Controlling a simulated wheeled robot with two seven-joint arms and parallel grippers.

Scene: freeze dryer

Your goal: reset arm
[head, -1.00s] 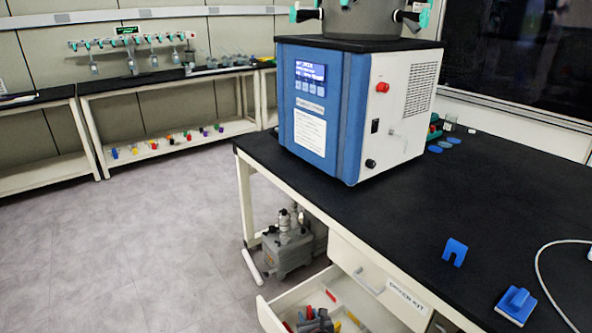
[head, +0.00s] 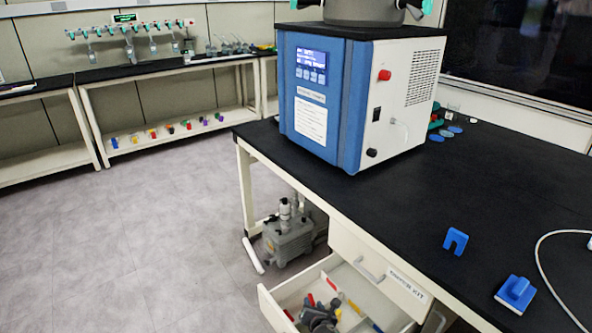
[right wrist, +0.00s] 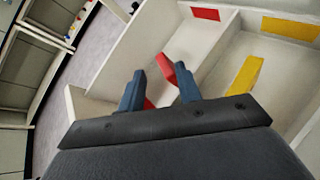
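My right gripper (head: 320,316) shows at the bottom of the head view, over the open drawer (head: 352,270). In the right wrist view its two blue-grey fingers (right wrist: 159,78) are apart, so it is open. A red piece (right wrist: 168,68) shows between and behind the fingertips; it does not appear gripped, and its contact with the right finger is unclear. The drawer's pale dividers (right wrist: 214,50) lie beneath the gripper. My left gripper is in neither view.
The blue and white freeze dryer (head: 350,100) stands on the black bench (head: 480,190). A blue notched block (head: 455,241), a blue block with a raised part (head: 517,291) and a white cable (head: 541,255) lie on the right. A pump (head: 288,238) sits under the bench. The floor at left is clear.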

